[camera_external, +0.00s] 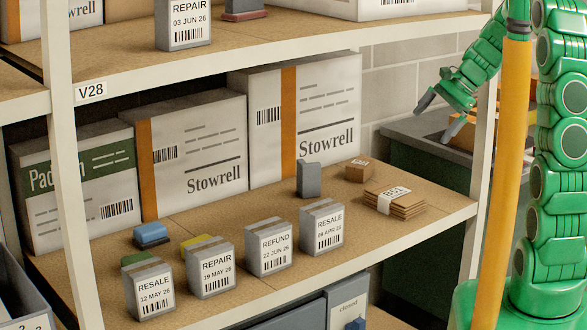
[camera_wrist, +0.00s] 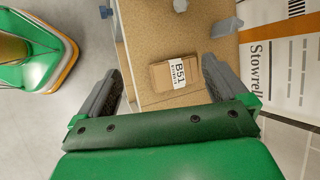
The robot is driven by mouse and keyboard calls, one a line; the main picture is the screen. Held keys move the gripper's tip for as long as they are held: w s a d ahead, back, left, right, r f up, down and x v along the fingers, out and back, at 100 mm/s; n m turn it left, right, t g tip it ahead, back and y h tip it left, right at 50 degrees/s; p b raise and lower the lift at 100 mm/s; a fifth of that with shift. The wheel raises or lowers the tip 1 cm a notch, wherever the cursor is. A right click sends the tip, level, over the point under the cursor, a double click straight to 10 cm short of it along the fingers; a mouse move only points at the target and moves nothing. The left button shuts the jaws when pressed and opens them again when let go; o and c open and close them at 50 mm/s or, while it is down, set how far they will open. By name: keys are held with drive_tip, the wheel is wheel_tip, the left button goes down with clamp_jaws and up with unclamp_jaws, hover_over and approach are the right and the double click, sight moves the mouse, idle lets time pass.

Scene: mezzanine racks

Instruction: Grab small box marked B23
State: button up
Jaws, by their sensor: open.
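No label reading B23 is legible in either view. A small brown carton (camera_external: 360,169) sits towards the back right of the middle shelf; no marking on it can be read. In front of it lies a flat brown stack marked B51 (camera_external: 394,202). That stack also shows in the wrist view (camera_wrist: 176,75), below and between the fingers, not touched. The small carton cannot be made out in the wrist view. My gripper (camera_external: 438,117) is open and empty, at the right end of the rack above shelf level. Its fingers also frame the wrist view (camera_wrist: 160,66).
A grey upright block (camera_external: 308,180) stands left of the carton. Several grey labelled boxes, such as RESALE (camera_external: 322,228), line the shelf front. Large Stowrell boxes (camera_external: 305,120) fill the back. The upper shelf (camera_external: 125,55) and yellow post (camera_external: 502,170) bound the space.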

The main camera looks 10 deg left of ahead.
drive_tip(key=w+a+f+m+t+y, duration=0.1)
drive_tip(key=w+a+f+m, duration=0.15)
drive_tip(key=w, duration=0.35)
drive_tip(key=w+a+f+m+y, duration=0.1)
drive_tip(key=w+a+f+m, duration=0.1)
drive_tip(key=w+a, duration=0.3)
drive_tip(key=m+t+y, duration=0.2)
drive_tip(key=m+t, duration=0.1)
drive_tip(key=m, duration=0.3)
approach(364, 163)
drive_tip(key=s+a+r, duration=0.4)
drive_tip(key=s+r, duration=0.1)
drive_tip(key=w+f+m, duration=0.1)
drive_tip(key=w+f, duration=0.1)
drive_tip(key=w+a+f+m+t, duration=0.1)
drive_tip(key=f, duration=0.2)
drive_tip(key=w+f+m, duration=0.2)
drive_tip(key=shift+w+a+f, duration=0.25)
drive_tip(key=shift+w+a, duration=0.1)
drive_tip(key=shift+a, duration=0.05)
drive_tip(key=shift+d+f, duration=0.25)
drive_tip(key=shift+f, duration=0.25)
drive_tip(key=shift+x, duration=2.45)
drive_tip(key=shift+w, duration=0.1)
drive_tip(key=c, duration=0.7)
